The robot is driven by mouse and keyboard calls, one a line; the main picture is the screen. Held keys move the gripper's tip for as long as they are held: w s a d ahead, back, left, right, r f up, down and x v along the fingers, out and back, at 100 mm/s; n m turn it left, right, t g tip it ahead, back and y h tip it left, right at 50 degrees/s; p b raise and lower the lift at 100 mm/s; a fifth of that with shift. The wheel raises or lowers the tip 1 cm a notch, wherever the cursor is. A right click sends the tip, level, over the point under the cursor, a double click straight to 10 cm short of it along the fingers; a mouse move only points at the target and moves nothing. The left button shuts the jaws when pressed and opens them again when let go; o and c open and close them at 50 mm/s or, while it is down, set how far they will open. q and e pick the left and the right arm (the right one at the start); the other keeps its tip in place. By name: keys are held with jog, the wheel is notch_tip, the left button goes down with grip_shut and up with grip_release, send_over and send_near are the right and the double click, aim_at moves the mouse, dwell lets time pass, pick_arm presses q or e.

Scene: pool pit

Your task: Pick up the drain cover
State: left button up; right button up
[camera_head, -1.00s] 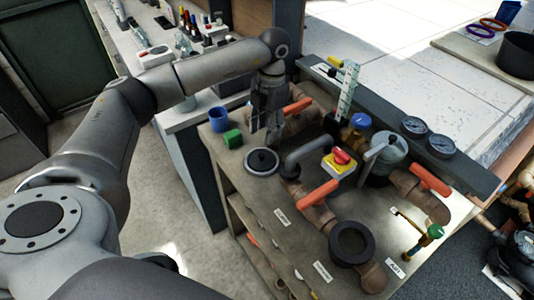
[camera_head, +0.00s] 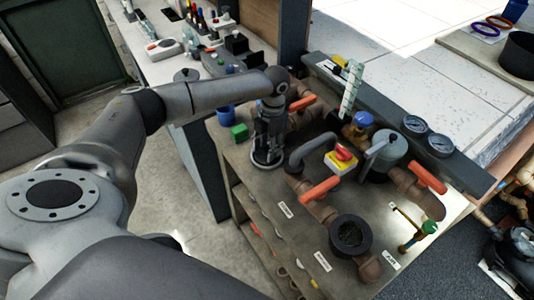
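The drain cover (camera_head: 257,164) is a grey disc lying on the wooden bench in the camera_head view. My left gripper (camera_head: 268,154) points straight down over it, with its fingertips at the middle of the disc. The fingers hide the dark knob at the disc's centre and most of its top; only parts of the rim show. The disc appears to rest on the bench. I cannot tell whether the fingers are closed on the knob. My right gripper is out of view.
A grey bent pipe (camera_head: 312,150), a red button on a yellow box (camera_head: 342,157) and a black round opening (camera_head: 350,236) are to the right.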

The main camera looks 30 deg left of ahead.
pick_arm(q)
grip_shut()
